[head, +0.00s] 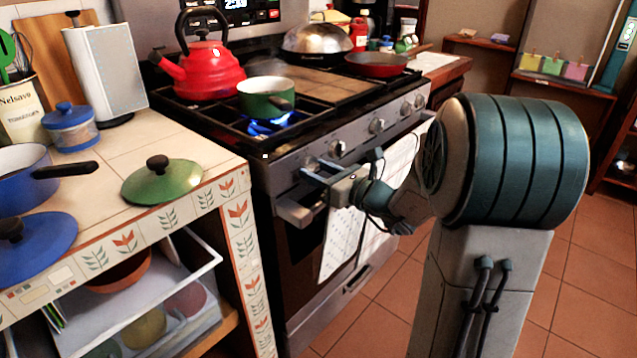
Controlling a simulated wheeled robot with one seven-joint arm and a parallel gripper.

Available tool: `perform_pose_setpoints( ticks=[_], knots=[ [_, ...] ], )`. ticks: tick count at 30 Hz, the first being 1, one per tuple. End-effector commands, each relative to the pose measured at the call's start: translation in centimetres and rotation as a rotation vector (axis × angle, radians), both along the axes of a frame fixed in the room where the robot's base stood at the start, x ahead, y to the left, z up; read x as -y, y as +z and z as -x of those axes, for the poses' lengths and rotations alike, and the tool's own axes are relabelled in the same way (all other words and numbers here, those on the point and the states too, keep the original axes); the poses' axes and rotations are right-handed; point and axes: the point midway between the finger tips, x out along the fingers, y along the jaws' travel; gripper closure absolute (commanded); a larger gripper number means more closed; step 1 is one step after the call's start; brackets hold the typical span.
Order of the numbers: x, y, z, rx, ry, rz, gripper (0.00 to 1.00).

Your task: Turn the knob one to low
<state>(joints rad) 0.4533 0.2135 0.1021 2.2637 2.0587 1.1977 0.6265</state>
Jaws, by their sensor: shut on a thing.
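The stove (280,158) stands in the middle with a row of knobs along its front panel. My gripper (308,167) is at the leftmost visible knob (312,163), with its fingers closed around it. The fingers partly hide this knob, so its exact setting cannot be read. A second knob (338,148) and a third knob (377,125) sit further right, apart from my gripper. A blue flame (268,126) burns at the front left burner under a small green pot (262,104).
A red kettle (208,72) and a red pan (376,64) stand on the stove. The oven handle (294,211) and hanging towels (341,243) are below my gripper. A tiled counter (110,190) with a green lid (160,184) is at left. The floor at right is open.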

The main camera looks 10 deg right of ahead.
Motion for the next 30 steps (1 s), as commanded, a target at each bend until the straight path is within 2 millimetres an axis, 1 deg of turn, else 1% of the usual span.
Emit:
perform_pose_setpoints(
  ticks=[1, 18, 24, 30],
  knots=[
    [0.03, -0.56, 0.0, 0.028, -0.001, 0.038, 0.8],
    [0.26, -0.6, -0.12, 0.33, -0.001, 0.467, 0.8],
    [0.28, -0.44, -0.16, 0.409, -0.001, 0.583, 0.8],
    [0.37, -0.26, -0.19, 0.461, -0.001, 0.658, 0.8]
  ],
)
